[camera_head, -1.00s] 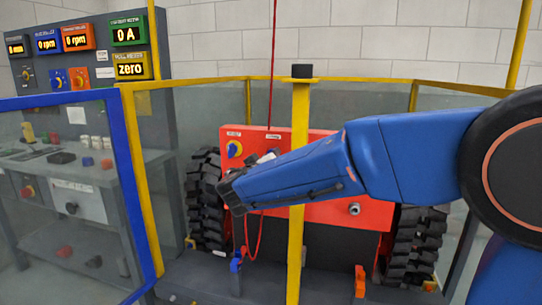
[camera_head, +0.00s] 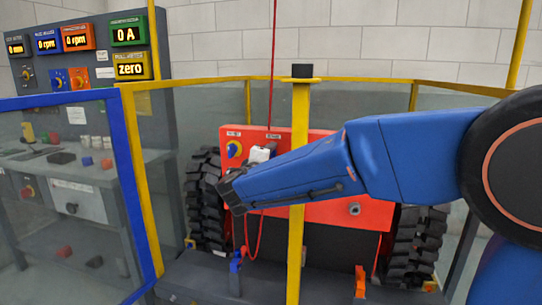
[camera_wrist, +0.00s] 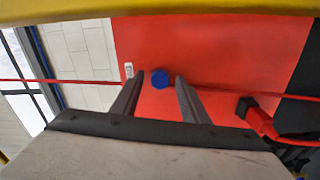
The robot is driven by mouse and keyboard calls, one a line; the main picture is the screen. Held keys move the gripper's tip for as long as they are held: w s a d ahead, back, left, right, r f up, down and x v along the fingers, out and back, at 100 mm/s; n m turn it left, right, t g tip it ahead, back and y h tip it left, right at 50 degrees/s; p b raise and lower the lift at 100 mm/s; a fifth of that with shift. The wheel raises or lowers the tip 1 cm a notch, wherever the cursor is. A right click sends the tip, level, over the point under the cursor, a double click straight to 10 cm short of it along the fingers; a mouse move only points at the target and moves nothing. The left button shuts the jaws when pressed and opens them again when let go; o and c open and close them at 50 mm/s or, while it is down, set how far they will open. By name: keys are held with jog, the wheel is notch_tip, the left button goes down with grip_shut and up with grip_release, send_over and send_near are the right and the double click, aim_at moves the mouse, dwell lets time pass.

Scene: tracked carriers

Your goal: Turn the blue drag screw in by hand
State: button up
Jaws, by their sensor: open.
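A blue round knob (camera_wrist: 159,78) stands out against the red panel in the wrist view, between and a little beyond my fingertips. My gripper (camera_wrist: 159,82) is open, one finger on each side of the knob's line, with nothing held. In the head view, the end of my arm (camera_head: 231,190) hangs in front of the left part of the red panel (camera_head: 320,212). A blue dial with yellow (camera_head: 234,149) is on that panel's upper left. I cannot tell whether it is the same knob as in the wrist view.
A yellow post (camera_head: 299,120) stands in front of the panel, with a yellow-railed clear guard around. A red cord (camera_wrist: 60,81) crosses the wrist view. A blue-framed guard (camera_head: 125,180) and a bench with meters (camera_head: 130,66) are at left. Black tracks (camera_head: 204,200) flank the panel.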

jog(key=n, duration=2)
jog(key=shift+c, duration=0.3)
jog(key=c, duration=0.8)
jog(key=m, duration=0.9)
jog(key=shift+m, duration=0.4)
